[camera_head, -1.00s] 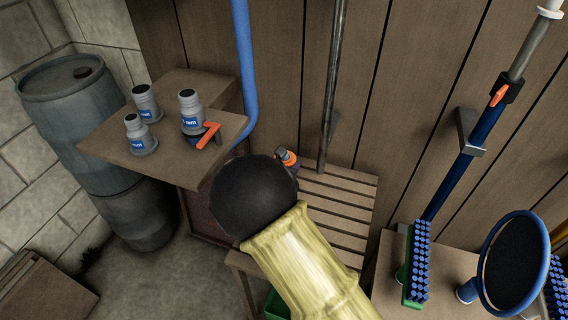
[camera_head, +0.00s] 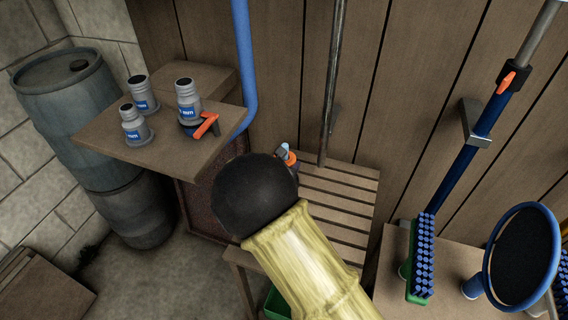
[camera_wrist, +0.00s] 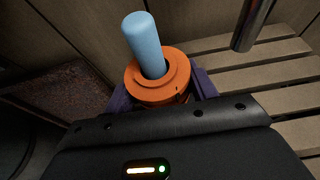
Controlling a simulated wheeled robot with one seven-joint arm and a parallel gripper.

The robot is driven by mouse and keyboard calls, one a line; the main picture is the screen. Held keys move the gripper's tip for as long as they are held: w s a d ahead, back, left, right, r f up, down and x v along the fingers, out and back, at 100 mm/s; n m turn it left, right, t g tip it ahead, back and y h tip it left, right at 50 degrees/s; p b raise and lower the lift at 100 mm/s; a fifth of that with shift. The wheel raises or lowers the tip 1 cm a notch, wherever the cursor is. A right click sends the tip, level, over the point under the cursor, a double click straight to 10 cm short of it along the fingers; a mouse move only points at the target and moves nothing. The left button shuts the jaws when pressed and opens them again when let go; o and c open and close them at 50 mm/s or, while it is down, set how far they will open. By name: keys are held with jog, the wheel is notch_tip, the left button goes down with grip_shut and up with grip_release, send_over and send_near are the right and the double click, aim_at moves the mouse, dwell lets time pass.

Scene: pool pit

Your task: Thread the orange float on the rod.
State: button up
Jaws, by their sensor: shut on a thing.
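The orange float (camera_wrist: 160,80) is a stepped ring. In the wrist view it sits between the purple fingers of my gripper (camera_wrist: 163,92), which is shut on it. A light blue round stub (camera_wrist: 146,45) stands up through its middle; I cannot tell whether it belongs to the float. In the head view the float (camera_head: 290,157) shows only partly behind my dark wrist. The grey metal rod (camera_head: 333,80) stands upright just right of the float, its lower end over the slats. The wrist view shows the rod (camera_wrist: 251,22) apart from the float.
A slatted wooden bench (camera_head: 335,208) lies beneath. A shelf (camera_head: 165,152) at left holds several grey fittings and an orange-handled valve (camera_head: 206,125). A blue pipe (camera_head: 245,60) runs down the wall. Brushes (camera_head: 422,258) and a blue-rimmed net (camera_head: 522,258) stand at right.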

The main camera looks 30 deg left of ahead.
jog(key=shift+f, duration=0.15)
jog(key=shift+f+b, duration=0.35)
jog(key=shift+b, duration=0.1)
jog(key=shift+f+b, duration=0.35)
jog(key=shift+f+b, duration=0.7)
jog(key=o, duration=1.5)
jog(key=shift+c, duration=0.2)
